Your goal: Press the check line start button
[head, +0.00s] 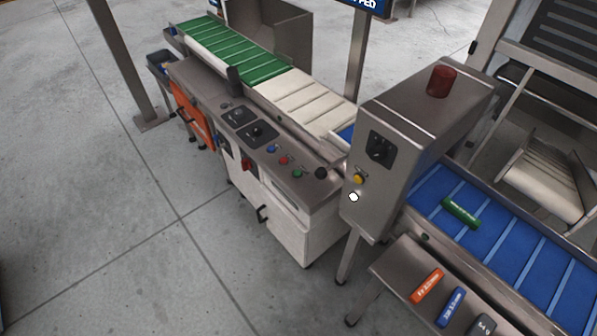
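A weigher's control panel (245,125) carries a blue button (271,148), a red button (283,160), a green button (297,174) and a black round knob (321,173). Right of it, a steel box (410,120) over the line has a black rotary switch (380,149), a yellow button (358,179) and a white button (354,197) on its front. Labels are too small to read, so I cannot tell which one is the check line start button. Neither of my grippers is in view.
A belt with green (240,55), white (305,98) and blue (505,245) sections runs behind the panel and through the box. A green packet (460,211) lies on the blue belt. A steel shelf (395,262) holds several coloured packets. The floor (130,220) at left is clear.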

